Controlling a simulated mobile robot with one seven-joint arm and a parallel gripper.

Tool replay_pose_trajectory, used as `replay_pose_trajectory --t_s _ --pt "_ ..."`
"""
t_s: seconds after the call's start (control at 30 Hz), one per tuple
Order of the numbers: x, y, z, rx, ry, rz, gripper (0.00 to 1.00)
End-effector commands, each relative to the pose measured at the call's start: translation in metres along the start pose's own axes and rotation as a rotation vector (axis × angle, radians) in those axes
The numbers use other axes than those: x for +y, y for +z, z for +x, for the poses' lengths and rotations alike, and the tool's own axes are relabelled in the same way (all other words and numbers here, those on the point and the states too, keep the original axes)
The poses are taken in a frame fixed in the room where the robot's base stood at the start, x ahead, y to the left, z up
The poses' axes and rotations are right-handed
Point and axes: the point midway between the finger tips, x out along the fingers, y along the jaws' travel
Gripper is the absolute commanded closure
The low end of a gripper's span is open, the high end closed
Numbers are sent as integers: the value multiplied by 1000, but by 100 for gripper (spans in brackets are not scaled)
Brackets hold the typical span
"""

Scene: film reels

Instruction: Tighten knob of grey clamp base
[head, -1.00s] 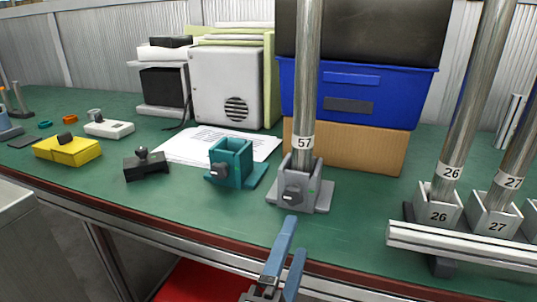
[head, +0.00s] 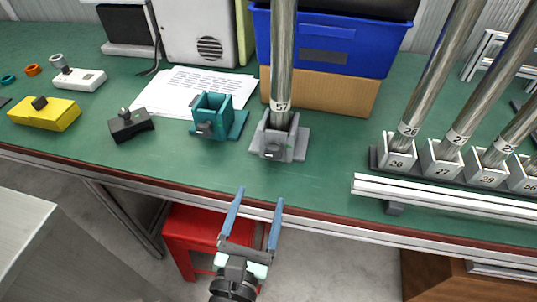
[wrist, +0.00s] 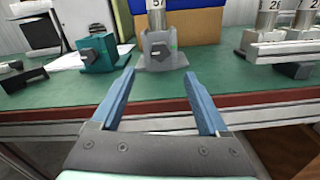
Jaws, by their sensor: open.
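The grey clamp base (head: 296,143) stands on the green bench, and a metal tube (head: 284,62) labelled 57 rises upright from it. Its dark knob (head: 270,150) is on the front face, towards me. In the wrist view the grey clamp base (wrist: 169,61) and its knob (wrist: 160,51) show ahead, between and beyond the fingertips. My gripper (head: 260,196) is open and empty, in front of the bench edge and apart from the knob. Its two blue fingers (wrist: 165,98) point at the base.
A teal clamp base (head: 212,112) stands just left of the grey one. Tubes in numbered holders (head: 398,158) stand at the right behind a metal rail (head: 440,199). A cardboard box (head: 335,96) and blue bin (head: 340,45) are behind. A red stool (head: 190,235) is below.

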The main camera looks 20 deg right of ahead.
Motion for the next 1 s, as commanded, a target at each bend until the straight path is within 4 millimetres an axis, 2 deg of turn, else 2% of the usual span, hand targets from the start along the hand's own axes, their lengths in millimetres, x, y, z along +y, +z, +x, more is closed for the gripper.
replay_pose_trajectory --t_s 0.1,0.3,0.5,0.7,0.97,1.0 --pt "0 2 26 -5 -3 2 22" --pt "0 1 66 -4 -1 3 22" --pt "0 1 94 -3 -1 2 22" --pt "0 0 104 -1 1 3 22" --pt "0 0 105 -1 1 3 22" --pt "0 0 105 -1 1 3 27"
